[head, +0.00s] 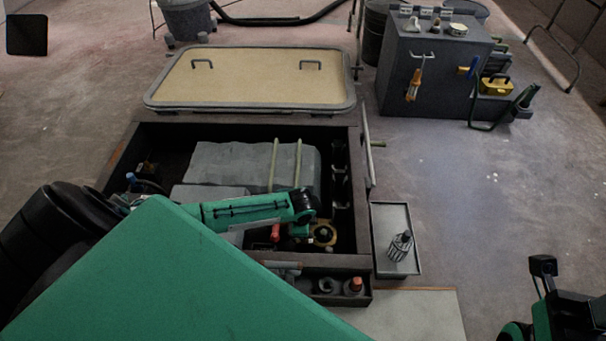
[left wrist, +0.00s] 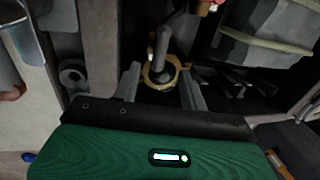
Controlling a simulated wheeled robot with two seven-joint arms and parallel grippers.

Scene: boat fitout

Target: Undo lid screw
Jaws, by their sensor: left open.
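A dark upright screw-like post (left wrist: 162,48) stands in a brass-coloured ring fitting (left wrist: 158,76) in the left wrist view. In the head view the brass fitting (head: 324,234) sits inside the open floor hatch, near its front right corner. My left gripper (left wrist: 162,88) is open, with its two grey fingers apart on either side of the fitting in the picture; I cannot tell if they touch it. In the head view my left arm reaches into the hatch and its fingertips are hard to make out. Part of my right gripper (head: 543,268) shows at the lower right; its jaws are unclear.
The hatch lid (head: 255,78) with two handles lies behind the opening. A red-handled valve (head: 276,232) is beside the fitting. A narrow tray (head: 396,220) holds a dark ribbed part (head: 400,246). A compartment with cups (head: 328,286) is at the front. A dark cabinet (head: 430,70) stands behind.

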